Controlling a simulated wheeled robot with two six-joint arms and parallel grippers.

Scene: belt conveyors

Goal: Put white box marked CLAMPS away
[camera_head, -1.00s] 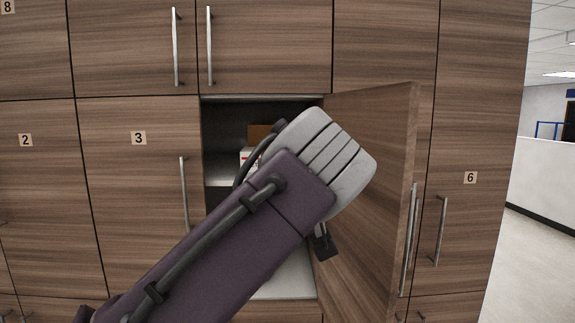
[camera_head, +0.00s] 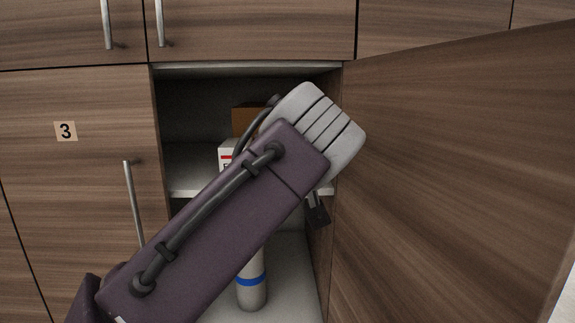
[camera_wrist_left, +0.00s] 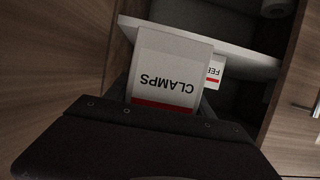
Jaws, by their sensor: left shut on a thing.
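The white box marked CLAMPS (camera_wrist_left: 166,68), with a red band, shows large in the left wrist view, its lettering upside down. My left gripper (camera_wrist_left: 165,106) is shut on it, with a dark finger at each side. In the head view my left arm hides the box, and only a small dark part of the gripper (camera_head: 317,211) shows below the grey wrist. The arm reaches in front of an open cupboard with a pale middle shelf (camera_head: 190,172). My right gripper is not in view.
On the middle shelf stand a white box with a red mark (camera_head: 226,152) and a brown box (camera_head: 247,121). A white cylinder with a blue band (camera_head: 251,292) stands below. The open door (camera_head: 450,170) is at the right. The shelf's left part looks clear.

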